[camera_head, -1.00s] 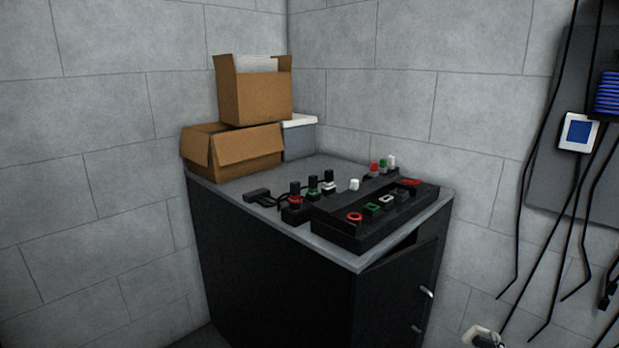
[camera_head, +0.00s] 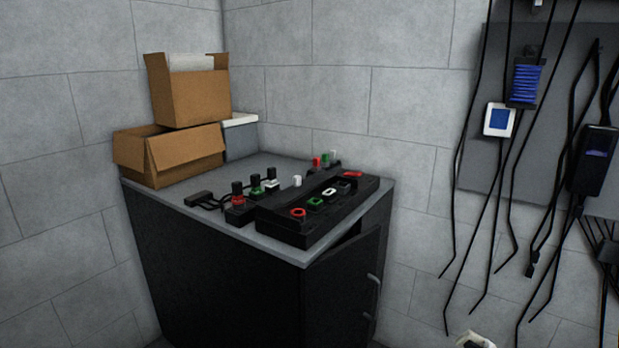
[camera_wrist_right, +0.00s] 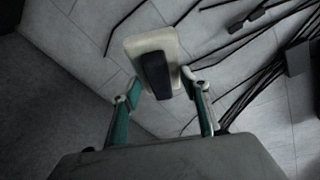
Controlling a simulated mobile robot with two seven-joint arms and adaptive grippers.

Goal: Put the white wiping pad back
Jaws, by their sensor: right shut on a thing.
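The white wiping pad (camera_wrist_right: 135,47), a pale rounded block with a dark handle (camera_wrist_right: 156,74), is in my right gripper (camera_wrist_right: 162,84) in the right wrist view. The fingers, with green links, are shut on it from both sides. The pad is off the ground, with wall and hanging cables behind it. In the head view, a white piece of the pad (camera_head: 478,339) shows at the bottom edge, right of the cabinet; the rest is cut off. My left gripper is not in view.
A dark cabinet with a grey top (camera_head: 225,172) stands in the corner. It bears cardboard boxes (camera_head: 190,98), a grey bin (camera_head: 240,140) and a black panel with coloured parts (camera_head: 310,215). Its door (camera_head: 340,285) stands ajar. Black cables hang before a grey wall board (camera_head: 470,165).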

